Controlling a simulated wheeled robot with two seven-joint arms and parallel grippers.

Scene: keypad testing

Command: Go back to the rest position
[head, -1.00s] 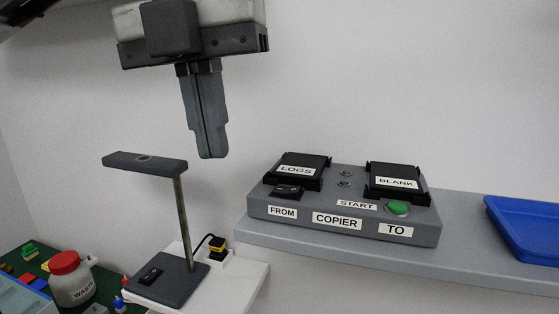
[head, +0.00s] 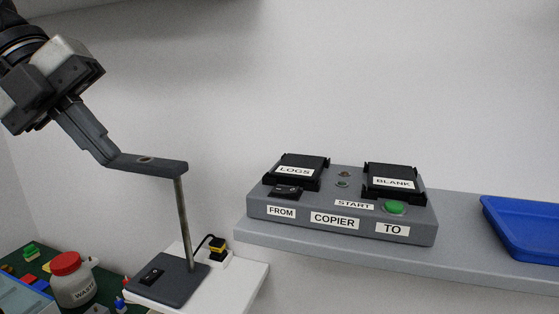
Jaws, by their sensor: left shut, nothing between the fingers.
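My left gripper (head: 107,160) comes in from the upper left of the head view. Its fingers are together with nothing between them, tilted down to the right. The fingertips overlap the left end of the grey stand's top plate (head: 165,166) in the picture; I cannot tell whether they touch. My right gripper is not in view.
The copier box (head: 335,222), with LOGS (head: 296,171) and BLANK (head: 392,182) cartridges, sits on a grey shelf (head: 470,252). A blue tray (head: 525,228) is at right. A WASTE jar (head: 72,284) stands lower left. Wall space above the copier is clear.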

